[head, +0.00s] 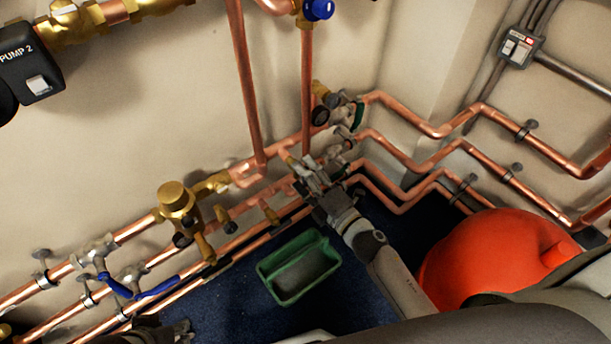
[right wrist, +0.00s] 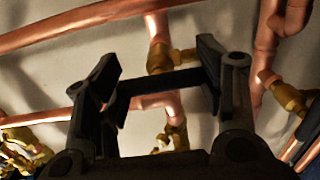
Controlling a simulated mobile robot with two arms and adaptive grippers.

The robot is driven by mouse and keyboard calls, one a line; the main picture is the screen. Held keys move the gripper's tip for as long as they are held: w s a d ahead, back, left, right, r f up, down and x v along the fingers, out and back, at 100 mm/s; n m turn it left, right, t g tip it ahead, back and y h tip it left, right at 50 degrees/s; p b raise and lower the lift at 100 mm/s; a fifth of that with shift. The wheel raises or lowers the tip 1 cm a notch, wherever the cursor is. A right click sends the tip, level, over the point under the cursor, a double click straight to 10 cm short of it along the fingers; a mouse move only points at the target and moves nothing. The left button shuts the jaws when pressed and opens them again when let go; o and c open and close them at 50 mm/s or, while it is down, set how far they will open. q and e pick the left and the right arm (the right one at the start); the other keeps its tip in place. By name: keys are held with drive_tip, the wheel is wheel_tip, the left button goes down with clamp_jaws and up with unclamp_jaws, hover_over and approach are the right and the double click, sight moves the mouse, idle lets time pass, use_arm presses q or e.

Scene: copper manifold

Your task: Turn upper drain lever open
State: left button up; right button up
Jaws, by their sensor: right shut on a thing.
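My right gripper (head: 312,172) is at the copper manifold, by the pipes left of the wall corner. In the right wrist view my right gripper (right wrist: 165,80) has its two fingers apart, with a dark bar-like lever (right wrist: 162,84) spanning between them. It is shut on this lever, which lies in front of a brass fitting (right wrist: 160,58) on a copper pipe. In the head view the gripper hides the lever, so its angle is hard to tell. Part of my left gripper (head: 180,332) shows low at the bottom left, away from the pipes; its fingers are unclear.
A green tray (head: 262,268) stands on the blue floor below the manifold. A large red-orange rounded vessel (head: 490,255) is at the lower right. Blue-handled valves (head: 155,289) sit on the left pipes. Copper pipes (head: 440,128) run along the right wall.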

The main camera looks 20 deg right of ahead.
idle(0.4)
drive_tip(key=o, duration=1)
drive_tip(key=v, duration=1.2)
